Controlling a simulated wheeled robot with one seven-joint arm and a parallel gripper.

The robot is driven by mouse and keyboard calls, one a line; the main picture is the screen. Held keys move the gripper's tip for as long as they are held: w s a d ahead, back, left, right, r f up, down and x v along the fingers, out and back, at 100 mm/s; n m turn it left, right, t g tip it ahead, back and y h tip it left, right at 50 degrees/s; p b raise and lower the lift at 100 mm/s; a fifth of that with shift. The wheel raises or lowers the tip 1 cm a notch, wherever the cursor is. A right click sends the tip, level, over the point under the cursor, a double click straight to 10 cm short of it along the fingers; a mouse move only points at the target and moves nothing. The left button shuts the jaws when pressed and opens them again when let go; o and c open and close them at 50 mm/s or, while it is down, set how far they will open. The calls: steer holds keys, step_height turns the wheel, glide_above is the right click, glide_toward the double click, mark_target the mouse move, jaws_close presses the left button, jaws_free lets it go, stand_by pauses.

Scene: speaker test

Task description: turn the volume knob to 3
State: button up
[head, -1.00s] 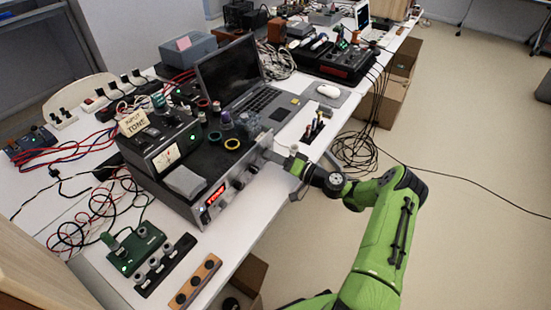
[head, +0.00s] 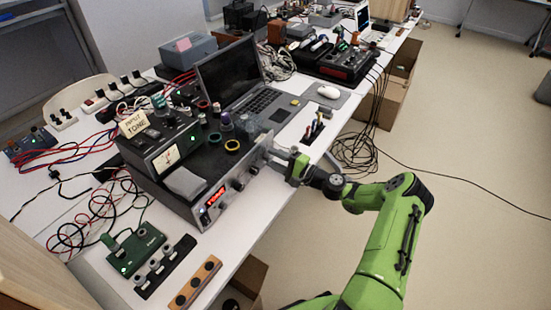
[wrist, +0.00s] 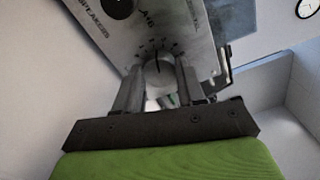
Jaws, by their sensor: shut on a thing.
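The silver amplifier (head: 190,205) stands at the table's front edge, its knob panel facing my arm. In the wrist view, the round pale knob (wrist: 160,73) sits between the two fingers of my gripper (wrist: 159,82), with a ring of dark scale marks around it.
Other knobs (head: 238,184) and a red lit display (head: 216,196) lie along the panel to the left. A meter box (head: 160,150) stands on the amplifier. Open floor lies to the right.

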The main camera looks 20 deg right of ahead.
steer(key=m, duration=0.3)
steer(key=shift+f+p, duration=0.1)
steer(key=shift+p, duration=0.2)
steer(key=shift+m, duration=0.5)
steer(key=o, duration=1)
steer(key=shift+o, duration=0.2)
steer(key=p+v, duration=0.2)
steer(key=v, duration=1.3)
steer(key=shift+s+d, duration=0.2)
steer(key=shift+s, duration=0.15)
